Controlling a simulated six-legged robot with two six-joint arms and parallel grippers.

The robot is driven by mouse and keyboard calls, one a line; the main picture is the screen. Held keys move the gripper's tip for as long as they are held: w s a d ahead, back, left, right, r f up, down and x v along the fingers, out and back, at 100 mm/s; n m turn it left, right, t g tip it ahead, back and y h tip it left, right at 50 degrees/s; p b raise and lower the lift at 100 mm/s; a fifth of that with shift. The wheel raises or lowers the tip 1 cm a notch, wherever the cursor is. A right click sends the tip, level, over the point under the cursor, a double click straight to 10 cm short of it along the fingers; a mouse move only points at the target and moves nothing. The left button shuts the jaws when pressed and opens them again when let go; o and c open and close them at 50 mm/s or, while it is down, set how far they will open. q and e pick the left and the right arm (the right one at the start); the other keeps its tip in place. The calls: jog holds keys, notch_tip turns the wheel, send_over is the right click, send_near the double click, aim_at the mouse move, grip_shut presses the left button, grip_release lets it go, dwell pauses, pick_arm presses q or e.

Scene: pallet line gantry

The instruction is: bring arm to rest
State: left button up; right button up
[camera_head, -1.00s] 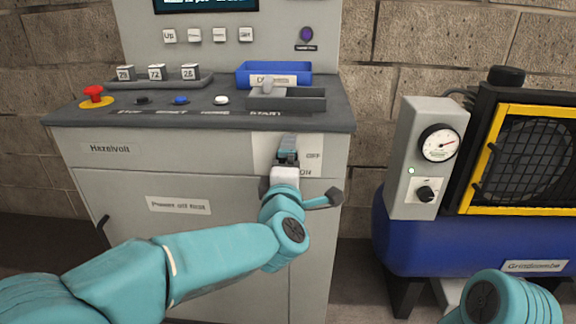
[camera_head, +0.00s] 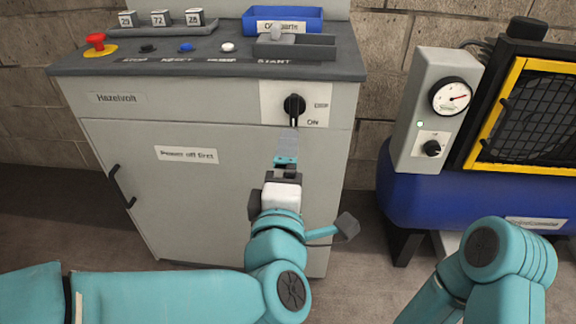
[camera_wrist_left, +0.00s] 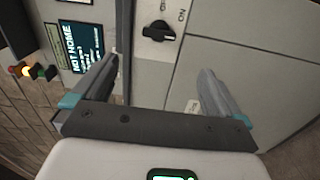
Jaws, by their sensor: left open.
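My left gripper (camera_head: 287,150) is in front of the grey cabinet, just below a black rotary switch (camera_head: 294,106) on a pale plate marked ON. In the left wrist view its two fingers (camera_wrist_left: 158,92) are spread wide with nothing between them, and the switch (camera_wrist_left: 159,31) lies beyond them, apart from the fingers. The switch handle points down toward ON in the head view. My right arm shows at the lower right of the head view, but its gripper is out of frame.
The grey cabinet (camera_head: 220,200) has a counter with a red button (camera_head: 97,41), a blue bin (camera_head: 283,18) and a grey slotted block (camera_head: 295,46). To the right stands a blue compressor tank (camera_head: 440,200) with a gauge (camera_head: 452,96). Floor shows between them.

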dwell(0.4)
pick_arm(q)
jog(key=w+a+f+g+y, duration=0.25)
jog(key=a+f, duration=0.55)
jog(key=f, duration=0.5)
jog(key=w+a+f+g+y, duration=0.2)
jog(key=w+a+f+g, duration=0.15)
jog(key=a+f, duration=0.65)
jog(key=s+f+m+g+h, duration=0.1)
jog(key=s+f+m+g, duration=0.1)
jog(key=s+f, duration=0.45)
jog(key=s+d+f+m+g+h, duration=0.1)
jog(key=s+f+m+g, duration=0.15)
jog(key=f, duration=0.65)
jog(key=s+f+m+g+h, duration=0.2)
jog(key=s+f, duration=0.3)
jog(key=f, duration=0.2)
jog(key=s+d+f+m+g+h, duration=0.3)
jog(key=s+d+m+g, duration=0.3)
jog(key=s, duration=0.4)
notch_tip(320, 180, up, 28)
jog(key=m+p, duration=0.2)
jog(key=p, duration=2.5)
jog(key=shift+s+t+p, duration=0.35)
jog(key=shift+t+p, duration=0.05)
jog(key=shift+t, duration=0.05)
